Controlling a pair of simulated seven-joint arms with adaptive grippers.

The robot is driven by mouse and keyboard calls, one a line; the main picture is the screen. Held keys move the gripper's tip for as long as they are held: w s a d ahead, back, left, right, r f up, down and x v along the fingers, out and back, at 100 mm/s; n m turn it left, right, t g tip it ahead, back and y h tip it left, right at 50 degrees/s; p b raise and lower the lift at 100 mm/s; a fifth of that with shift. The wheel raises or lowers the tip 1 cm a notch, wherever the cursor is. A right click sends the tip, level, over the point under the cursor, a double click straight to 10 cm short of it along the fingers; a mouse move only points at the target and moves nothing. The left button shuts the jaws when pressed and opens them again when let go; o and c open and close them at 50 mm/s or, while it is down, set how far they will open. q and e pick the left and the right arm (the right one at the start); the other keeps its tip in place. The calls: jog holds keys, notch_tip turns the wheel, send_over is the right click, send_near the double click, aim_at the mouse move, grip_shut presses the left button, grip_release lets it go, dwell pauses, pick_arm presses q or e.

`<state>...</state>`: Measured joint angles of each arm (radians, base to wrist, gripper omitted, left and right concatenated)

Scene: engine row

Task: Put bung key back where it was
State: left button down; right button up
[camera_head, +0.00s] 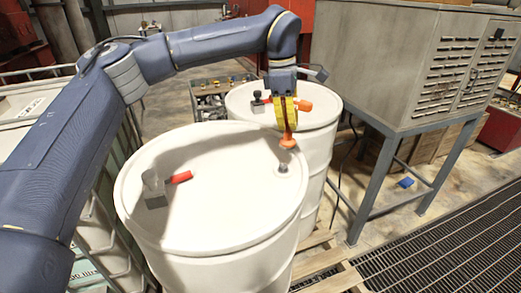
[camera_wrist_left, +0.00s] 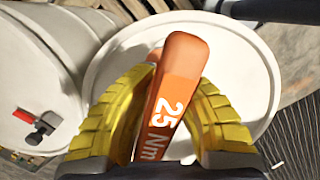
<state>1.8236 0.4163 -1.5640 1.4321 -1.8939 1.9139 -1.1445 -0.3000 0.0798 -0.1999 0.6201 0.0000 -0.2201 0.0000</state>
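The bung key is an orange bar marked "25 Nm" in the left wrist view (camera_wrist_left: 180,90), lying between the yellow fingers of my left gripper (camera_wrist_left: 182,75). The fingers bend in at both sides of it and appear closed on it. In the head view my left gripper (camera_head: 287,112) points down, with an orange end of the key (camera_head: 288,141) below it, near the front drum's rim. Another orange piece (camera_head: 304,105) shows beside the fingers; whether it belongs to the key is hidden. My right gripper is not in view.
The white front drum (camera_head: 220,225) carries a small bung (camera_head: 282,168) and a red-handled fitting (camera_head: 156,190). The white rear drum (camera_head: 322,112) has a dark fitting (camera_head: 258,102). A grey cabinet on legs (camera_head: 400,60) stands at right; floor grating (camera_head: 440,245) lies below it.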

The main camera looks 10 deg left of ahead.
pick_arm(q)
jog(key=w+a+r+n+t+y, duration=0.1)
jog(key=w+a+r+n, duration=0.45)
jog(key=w+a, duration=0.2)
jog(key=w+a+r+n, duration=0.4)
jog(key=w+a+n, duration=0.2)
jog(key=a, duration=0.2)
jog(key=shift+m, duration=0.25)
jog(key=f, duration=1.8)
jog(key=shift+s+d+f, duration=0.2)
jog(key=shift+d+f, duration=0.1)
jog(key=shift+f, duration=0.1)
jog(key=c, duration=2)
grip_release()
jog(key=shift+f, duration=0.1)
jog(key=shift+c, duration=0.2)
jog(key=o, duration=0.4)
jog(key=shift+o, duration=0.2)
